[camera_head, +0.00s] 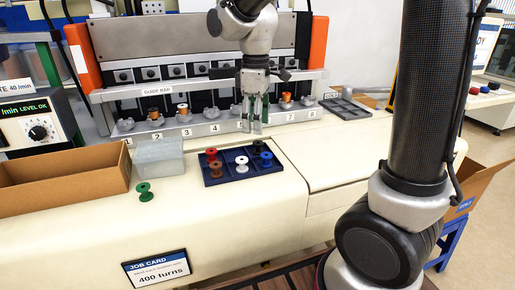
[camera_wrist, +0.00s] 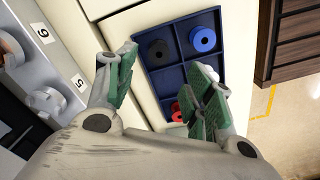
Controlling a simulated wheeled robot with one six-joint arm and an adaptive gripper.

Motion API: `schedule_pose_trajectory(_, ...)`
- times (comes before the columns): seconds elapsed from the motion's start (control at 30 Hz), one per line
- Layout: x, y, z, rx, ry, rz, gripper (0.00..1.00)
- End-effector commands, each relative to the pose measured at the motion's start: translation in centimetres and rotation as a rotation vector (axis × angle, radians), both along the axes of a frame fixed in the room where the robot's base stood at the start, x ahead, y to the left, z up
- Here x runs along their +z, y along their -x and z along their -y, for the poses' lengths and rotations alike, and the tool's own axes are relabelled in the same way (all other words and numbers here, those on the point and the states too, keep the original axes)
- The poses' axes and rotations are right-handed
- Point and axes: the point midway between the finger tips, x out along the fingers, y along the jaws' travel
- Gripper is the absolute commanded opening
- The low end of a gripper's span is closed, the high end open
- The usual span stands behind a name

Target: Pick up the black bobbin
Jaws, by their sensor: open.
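The black bobbin (camera_head: 258,147) stands upright in a compartment at the back right of the dark blue tray (camera_head: 225,181). In the wrist view the black bobbin (camera_wrist: 157,52) shows beyond the fingers, beside the blue bobbin (camera_wrist: 203,39). My gripper (camera_head: 254,129) points down just behind and above the tray's back edge, near the black bobbin and apart from it. In the wrist view its green-padded fingers (camera_wrist: 165,80) are spread with nothing between them.
The tray also holds red (camera_head: 211,153), brown (camera_head: 216,170), white (camera_head: 242,163) and blue (camera_head: 266,159) bobbins. A green bobbin (camera_head: 144,192) stands left of it, before a clear box (camera_head: 160,157). The winding machine's numbered rail (camera_head: 200,129) runs close behind. The counter right of the tray is clear.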

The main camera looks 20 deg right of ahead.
Motion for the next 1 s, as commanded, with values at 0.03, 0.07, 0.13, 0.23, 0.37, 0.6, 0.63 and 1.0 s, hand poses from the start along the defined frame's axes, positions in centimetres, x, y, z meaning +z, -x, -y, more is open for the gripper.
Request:
schedule_pose_trajectory(0.03,-0.7,0.1,0.0,0.000,0.001,-0.003,0.53)
schedule_pose_trajectory(0.07,-1.1,0.1,0.1,-0.001,0.001,-0.003,0.53)
schedule_pose_trajectory(0.13,-1.9,0.1,0.1,-0.002,0.001,-0.002,0.53)
schedule_pose_trajectory(0.23,-3.5,0.1,0.2,-0.003,0.001,-0.003,0.53)
schedule_pose_trajectory(0.37,-5.5,0.1,0.2,-0.004,0.001,-0.002,0.53)
schedule_pose_trajectory(0.6,-6.4,0.1,0.2,-0.004,-0.001,0.001,0.53)
schedule_pose_trajectory(0.63,-6.4,0.1,0.2,-0.004,0.000,0.001,0.53)
schedule_pose_trajectory(1.0,-6.3,0.0,0.2,-0.005,0.000,0.001,0.10)
